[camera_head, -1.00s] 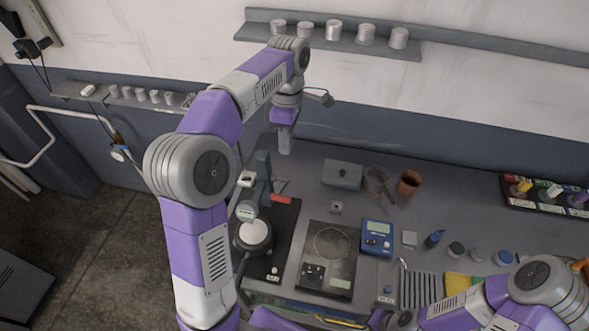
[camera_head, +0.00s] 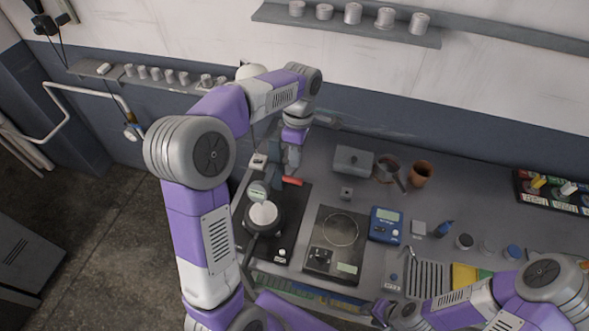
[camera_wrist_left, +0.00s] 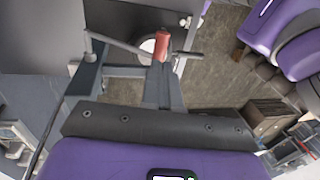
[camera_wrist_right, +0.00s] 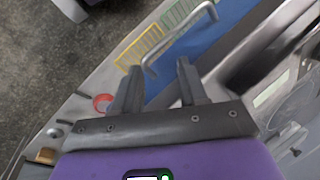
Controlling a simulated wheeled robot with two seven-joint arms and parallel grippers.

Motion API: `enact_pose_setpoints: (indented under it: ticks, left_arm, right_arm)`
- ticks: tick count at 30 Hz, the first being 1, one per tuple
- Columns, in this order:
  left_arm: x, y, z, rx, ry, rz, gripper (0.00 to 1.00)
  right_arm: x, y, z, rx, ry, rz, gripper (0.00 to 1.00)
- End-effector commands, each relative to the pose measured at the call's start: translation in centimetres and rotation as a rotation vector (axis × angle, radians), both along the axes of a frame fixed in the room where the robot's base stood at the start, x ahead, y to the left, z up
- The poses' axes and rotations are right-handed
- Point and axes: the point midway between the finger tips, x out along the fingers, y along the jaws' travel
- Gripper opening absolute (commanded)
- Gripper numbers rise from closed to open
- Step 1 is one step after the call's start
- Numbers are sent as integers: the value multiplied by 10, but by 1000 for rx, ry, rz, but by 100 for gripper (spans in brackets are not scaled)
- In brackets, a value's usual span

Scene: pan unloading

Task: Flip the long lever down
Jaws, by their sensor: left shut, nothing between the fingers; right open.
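The long lever has a red grip (camera_head: 292,181) and sits on a press-like device with a pale round disc (camera_head: 263,215) at the left of the bench. In the left wrist view the red grip (camera_wrist_left: 162,46) is at the end of a thin grey rod (camera_wrist_left: 120,44). My left gripper (camera_head: 293,163) is shut and empty, just above and behind the red grip in the head view. Whether it touches the grip I cannot tell. My right gripper (camera_wrist_right: 157,70) is open and empty near the bench's front edge, close to a bent metal bar (camera_wrist_right: 180,38).
A hot plate (camera_head: 336,240), a blue scale (camera_head: 386,225), a grey box (camera_head: 353,162) and a brown pot (camera_head: 421,174) stand to the right of the device. A colourful rack (camera_head: 550,190) is at the far right.

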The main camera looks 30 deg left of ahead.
Motion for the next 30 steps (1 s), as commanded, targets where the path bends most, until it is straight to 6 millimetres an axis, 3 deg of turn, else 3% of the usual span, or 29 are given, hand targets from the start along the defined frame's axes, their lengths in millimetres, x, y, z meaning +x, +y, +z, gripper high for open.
enact_pose_setpoints:
  ticks: [3,9,23,30]
  left_arm:
    - [-5,-1,-20,-2,3,0,0]
    - [-8,-2,-39,0,1,0,0]
    - [-8,-2,-43,0,-2,0,0]
    - [-8,-4,-50,10,-40,-2,0]
  right_arm:
    - [0,0,0,0,0,0,43]
    - [0,0,1,0,0,0,43]
    - [0,0,1,0,0,0,43]
    - [0,0,-13,0,0,0,43]
